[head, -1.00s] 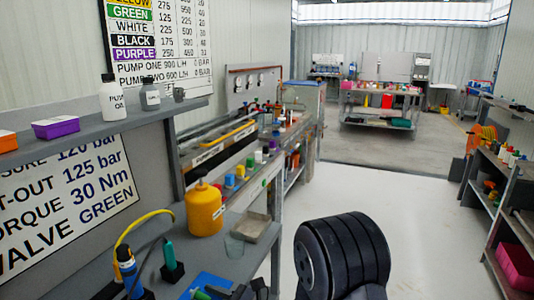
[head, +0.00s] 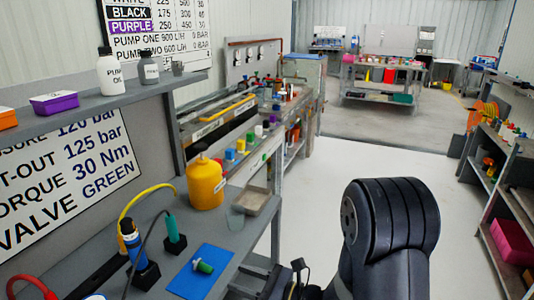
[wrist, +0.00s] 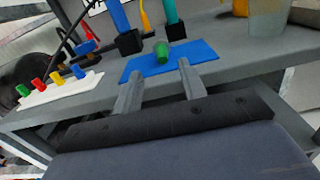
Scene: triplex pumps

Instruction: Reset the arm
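My gripper (wrist: 160,69) shows in the wrist view with its two grey fingers spread apart and nothing between them. Beyond the fingertips, a green piece (wrist: 162,52) lies on a blue mat (wrist: 205,50) on the grey bench. In the head view the green piece (head: 203,267) lies on the blue mat (head: 185,285), apart from my arm. My dark arm link (head: 390,240) rises at the lower right over the floor. The fingers cannot be made out in the head view.
A blue tool (head: 131,238) and a teal tool (head: 173,230) stand in black holders behind the mat. A yellow bottle (head: 205,184) and a shallow metal tray (head: 250,201) are farther along the bench. Shelves (head: 515,190) stand right. The white floor (head: 320,165) between is clear.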

